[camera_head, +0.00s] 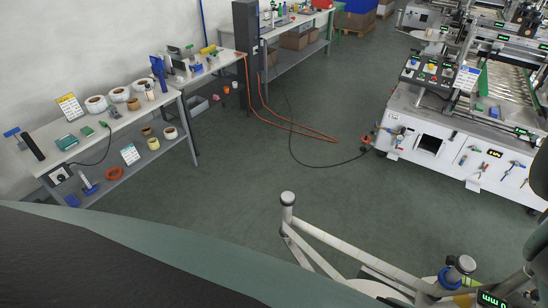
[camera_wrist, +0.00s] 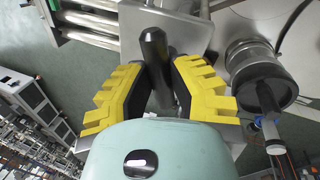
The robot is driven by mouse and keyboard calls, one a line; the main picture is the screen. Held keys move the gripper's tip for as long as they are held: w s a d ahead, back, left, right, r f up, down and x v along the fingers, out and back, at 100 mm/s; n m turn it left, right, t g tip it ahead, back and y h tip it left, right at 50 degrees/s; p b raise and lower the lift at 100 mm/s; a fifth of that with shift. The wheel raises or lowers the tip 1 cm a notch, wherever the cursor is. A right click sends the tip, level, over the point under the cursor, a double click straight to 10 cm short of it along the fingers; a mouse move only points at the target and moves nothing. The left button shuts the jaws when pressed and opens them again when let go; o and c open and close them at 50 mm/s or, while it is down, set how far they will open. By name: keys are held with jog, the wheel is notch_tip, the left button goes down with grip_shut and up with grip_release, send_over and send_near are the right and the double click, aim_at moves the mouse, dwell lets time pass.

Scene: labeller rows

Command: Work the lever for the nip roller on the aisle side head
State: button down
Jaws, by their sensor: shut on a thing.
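In the wrist view my gripper (camera_wrist: 160,85), with black pads and yellow stepped fingers, is closed around a black rounded lever handle (camera_wrist: 153,50). The handle stands between the two fingers, in front of a bare metal plate (camera_wrist: 195,22). Its lower part is hidden between the fingers and behind my green gripper body. Shiny metal rollers (camera_wrist: 95,28) lie to the upper left of the handle. No label naming the lever is readable. The head view does not show my gripper or the handle.
A steel cylinder with a black knob (camera_wrist: 258,72) sits close right of my gripper. In the head view, a pale tubular machine frame (camera_head: 340,248) is at lower right, a white labeller (camera_head: 455,140) at right and a workbench (camera_head: 100,125) at left. Open floor lies between.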

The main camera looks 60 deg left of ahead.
jog(key=shift+w+a+f+m, duration=0.1)
jog(key=shift+f+m, duration=0.05)
jog(key=shift+m, duration=0.15)
jog(key=m+b, duration=0.1)
jog(key=b, duration=0.1)
jog(key=m+g+b, duration=0.1)
jog(key=m, duration=0.1)
jog(key=shift+w+f+m+h+b, duration=0.15)
jog(key=shift+f+m+h+b, duration=0.05)
jog(key=shift+m+h+b, duration=0.15)
jog(key=m+b, duration=0.1)
jog(key=b, duration=0.1)
jog(key=m+b, duration=0.2)
jog(key=b, duration=0.1)
jog(key=m+g+b, duration=0.1)
jog(key=b, duration=0.1)
jog(key=shift+w+f+m, duration=0.1)
jog(key=shift+f+m, duration=0.15)
jog(key=m+g+b, duration=0.1)
jog(key=m+b, duration=0.2)
jog(key=b, duration=0.5)
jog(key=shift+m, duration=0.3)
jog(key=m+b, duration=0.1)
jog(key=b, duration=0.1)
jog(key=m+b, duration=0.2)
jog(key=shift+r+g+b, duration=0.4)
jog(key=shift+r, duration=0.1)
jog(key=c, duration=0.8)
grip_release()
jog(key=shift+c, duration=0.2)
